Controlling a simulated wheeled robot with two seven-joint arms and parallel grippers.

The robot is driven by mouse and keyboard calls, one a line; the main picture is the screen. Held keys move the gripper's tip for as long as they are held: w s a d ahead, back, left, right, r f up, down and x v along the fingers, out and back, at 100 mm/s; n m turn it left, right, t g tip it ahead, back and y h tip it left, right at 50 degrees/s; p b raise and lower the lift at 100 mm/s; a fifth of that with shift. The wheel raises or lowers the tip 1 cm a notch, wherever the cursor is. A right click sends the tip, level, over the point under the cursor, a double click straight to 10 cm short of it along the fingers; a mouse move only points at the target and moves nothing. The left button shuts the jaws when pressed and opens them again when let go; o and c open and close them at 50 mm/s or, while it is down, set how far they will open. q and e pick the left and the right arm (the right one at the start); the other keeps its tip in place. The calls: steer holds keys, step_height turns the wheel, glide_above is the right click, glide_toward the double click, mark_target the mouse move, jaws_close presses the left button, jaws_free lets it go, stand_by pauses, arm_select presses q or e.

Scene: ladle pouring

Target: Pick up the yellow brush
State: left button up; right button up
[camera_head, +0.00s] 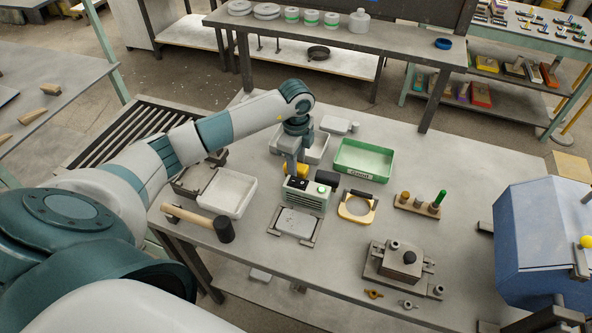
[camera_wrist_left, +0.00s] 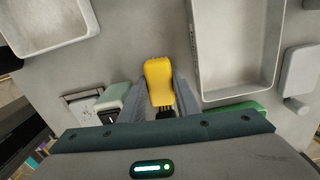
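The yellow brush (camera_wrist_left: 159,82) is between the two fingers of my left gripper (camera_wrist_left: 160,95) in the left wrist view. Its dark end points toward the palm. The fingers lie close along both sides of it; whether they press on it is unclear. In the head view my left gripper (camera_head: 292,168) points down over the table, behind a grey-green box. Only small yellow parts of the brush (camera_head: 303,169) show around its fingers there. Whether the brush touches the table is hidden. My right gripper is not in view.
The grey-green box (camera_head: 305,197) stands just in front of the gripper. A green tray (camera_head: 362,160) is to the right, a white tray (camera_head: 228,192) to the left. A mallet (camera_head: 205,223), a yellow-framed piece (camera_head: 357,207) and a metal fixture (camera_head: 398,262) lie nearer.

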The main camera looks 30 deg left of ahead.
arm_select(q)
steer(key=shift+c, duration=0.9)
steer(key=shift+r, duration=0.15)
steer(key=shift+w+r+b, duration=0.1)
steer(key=shift+r+b, duration=0.4)
steer(key=shift+r, duration=0.05)
step_height(320, 180, up, 2)
steer(key=shift+r+b, duration=0.15)
steer(key=shift+b, duration=0.55)
steer(key=s+d+r, duration=0.1)
steer(key=d+r, duration=0.1)
steer(key=d, duration=0.1)
steer(key=s+d+r+b, duration=0.1)
steer(key=d+r, duration=0.2)
steer(key=d, duration=0.1)
steer(key=s+d+r+b, duration=0.1)
steer(key=d+r, duration=0.1)
steer(key=d, duration=0.2)
steer(key=shift+s+d+r, duration=0.15)
steer(key=shift+r, duration=0.05)
steer(key=o, duration=0.5)
steer(key=c, duration=0.4)
